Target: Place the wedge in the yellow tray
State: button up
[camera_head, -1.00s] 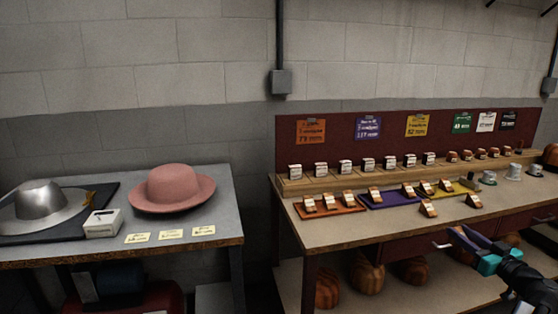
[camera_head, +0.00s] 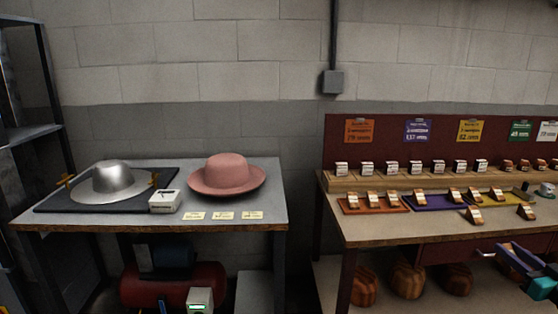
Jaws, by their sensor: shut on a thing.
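My gripper (camera_head: 520,258) is at the lower right, in front of the right bench's drawer. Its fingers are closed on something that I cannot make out. The yellow tray (camera_head: 487,203) lies on the right bench, up and left of my gripper, with wooden wedges in it. One loose wedge (camera_head: 474,213) lies on the bench just in front of the tray. Another loose wedge (camera_head: 526,211) lies further right, above my gripper in the picture. Both wedges have white labels.
An orange tray (camera_head: 350,209) and a purple tray (camera_head: 425,206) also hold wedges. A drawer handle (camera_head: 485,254) sticks out close to my gripper. The left table (camera_head: 130,222) bears a silver hat form (camera_head: 122,180), a pink hat (camera_head: 227,176) and a white device (camera_head: 165,202).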

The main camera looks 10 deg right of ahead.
jog(key=shift+w+a+r, duration=0.1)
jog(key=shift+w, duration=0.2)
jog(key=w+a+f+n+g+y+p, duration=0.1)
jog(key=w+a+n+y+p, duration=0.25)
jog(key=w+a, duration=0.7)
jog(key=w+a+f+n+g+y+p, duration=0.15)
jog(key=w+a+y, duration=0.4)
jog(key=a, duration=0.95)
jog(key=a+f+n+g+y+p, duration=0.2)
jog(key=a+n+g+y+p, duration=0.3)
jog(key=a, duration=2.4)
jog(key=shift+s+n+y, duration=0.2)
jog(key=shift+n+y, duration=0.5)
jog(key=shift+d, duration=0.4)
